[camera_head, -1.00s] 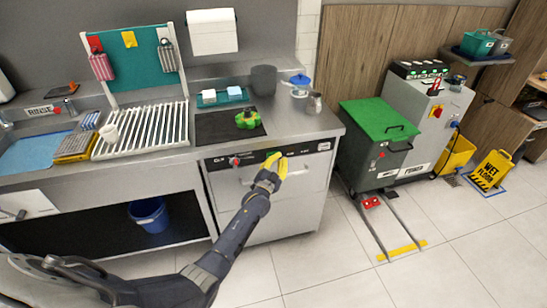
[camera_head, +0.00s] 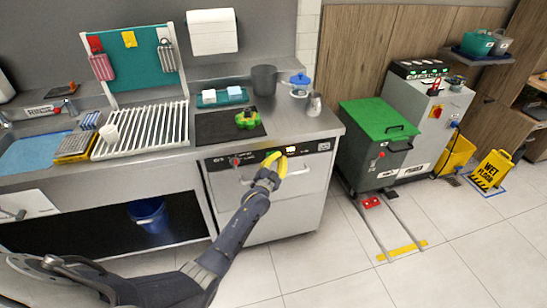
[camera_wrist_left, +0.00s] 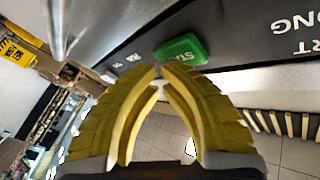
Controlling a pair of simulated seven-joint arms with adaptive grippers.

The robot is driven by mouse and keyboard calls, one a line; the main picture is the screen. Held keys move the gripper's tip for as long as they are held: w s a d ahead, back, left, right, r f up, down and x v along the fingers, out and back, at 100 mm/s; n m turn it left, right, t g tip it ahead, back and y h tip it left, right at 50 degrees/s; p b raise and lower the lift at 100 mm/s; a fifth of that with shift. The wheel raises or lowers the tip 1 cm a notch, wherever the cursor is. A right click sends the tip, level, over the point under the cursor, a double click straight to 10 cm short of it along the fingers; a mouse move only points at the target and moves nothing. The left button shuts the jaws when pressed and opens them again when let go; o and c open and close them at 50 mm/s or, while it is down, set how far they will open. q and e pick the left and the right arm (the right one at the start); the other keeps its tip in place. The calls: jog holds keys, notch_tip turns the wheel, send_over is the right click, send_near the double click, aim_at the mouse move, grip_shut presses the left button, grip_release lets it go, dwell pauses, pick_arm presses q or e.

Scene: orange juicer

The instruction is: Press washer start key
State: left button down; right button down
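The washer (camera_head: 290,205) stands under the steel counter, with a dark control strip (camera_head: 315,149) along its top front. The start key is a raised green block lettered "START", clear in the wrist view (camera_wrist_left: 182,50) and small in the head view. My left gripper (camera_head: 276,158) is in front of the strip at this key. In the wrist view its yellow fingers (camera_wrist_left: 158,73) come together at the tips, with nothing seen between them. The tips lie just beside the key's edge; I cannot tell whether they touch it. My right gripper is not in view.
A green juicer part (camera_head: 247,118) sits on a dark mat on the counter. A metal jug (camera_head: 315,104) stands near the counter's right edge. A grey cart with a green lid (camera_head: 378,119) stands right of the washer. Floor in front is clear.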

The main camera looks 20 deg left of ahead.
pick_arm(q)
jog(key=shift+s, duration=0.1)
jog(key=shift+s+d, duration=0.5)
jog(key=shift+s, duration=0.15)
jog(key=shift+s+d, duration=0.75)
jog(key=shift+s, duration=0.3)
jog(key=shift+s+d, duration=0.75)
jog(key=shift+s, duration=0.25)
